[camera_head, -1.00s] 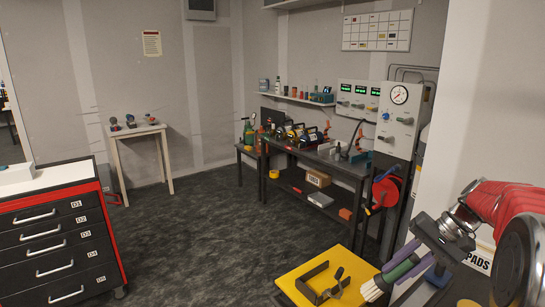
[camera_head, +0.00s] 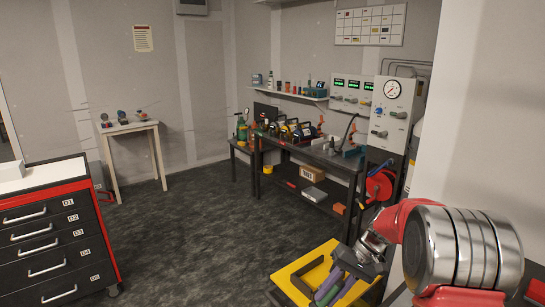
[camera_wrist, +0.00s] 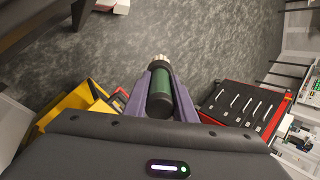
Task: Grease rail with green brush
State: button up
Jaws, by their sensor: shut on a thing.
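My gripper (camera_head: 328,289) has purple fingers and is shut on the green brush (camera_head: 336,294), low over the yellow surface at the bottom of the head view. In the wrist view the brush's green handle (camera_wrist: 160,95) lies between the two fingers, with a pale metallic part at its far end. The bristles cannot be made out now. A dark angled piece (camera_head: 300,284) lies on the yellow surface, partly hidden by my gripper; I cannot tell whether it is the rail. No other rail is clearly seen.
The yellow surface (camera_head: 284,273) is below my gripper. A red and black drawer cabinet (camera_head: 60,235) stands at left. A dark workbench (camera_head: 310,165) with tools is at the back, and a small table (camera_head: 128,129) at back left. Open dark floor lies between.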

jog(key=w+r+m+t, duration=0.1)
jog(key=w+r, duration=0.2)
jog(key=r, duration=0.5)
jog(key=w+r+m+t, duration=0.1)
jog(key=w+r, duration=0.3)
jog(key=r, duration=0.4)
jog(key=shift+w+r+m, duration=0.15)
jog(key=shift+w+m, duration=0.1)
jog(key=shift+m, duration=0.45)
jog(key=shift+s, duration=0.15)
